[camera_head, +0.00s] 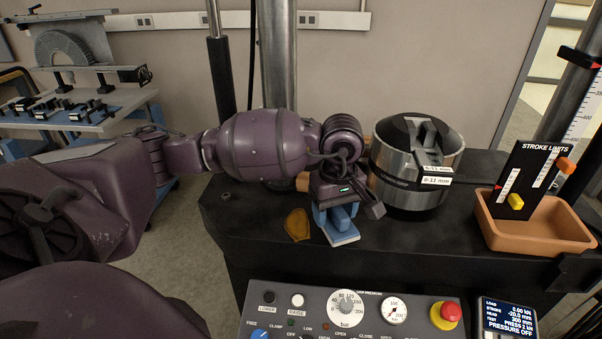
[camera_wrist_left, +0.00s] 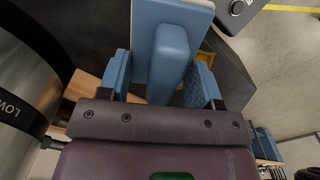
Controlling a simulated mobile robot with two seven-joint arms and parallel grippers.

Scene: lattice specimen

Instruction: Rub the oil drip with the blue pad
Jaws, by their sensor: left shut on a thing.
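My left gripper (camera_head: 336,208) points down over the black bench and is shut on the blue pad (camera_head: 343,230) by its raised block handle. The pad has a pale lower edge. In the left wrist view the pad (camera_wrist_left: 172,50) sits between the two blue fingers. The oil drip (camera_head: 297,225) is an amber patch on the black bench, just left of the pad in the head view. An amber part of it (camera_wrist_left: 206,57) shows behind the pad and a finger in the wrist view. I cannot tell whether the pad touches the bench. My right gripper is not in view.
A steel cylinder (camera_head: 407,188) with a dark lid stands close right of the gripper. A terracotta tray (camera_head: 537,232) with a black stroke-limits panel (camera_head: 527,170) is farther right. A control panel (camera_head: 345,310) with a red button (camera_head: 446,314) lies in front. A small nut (camera_head: 226,196) lies left.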

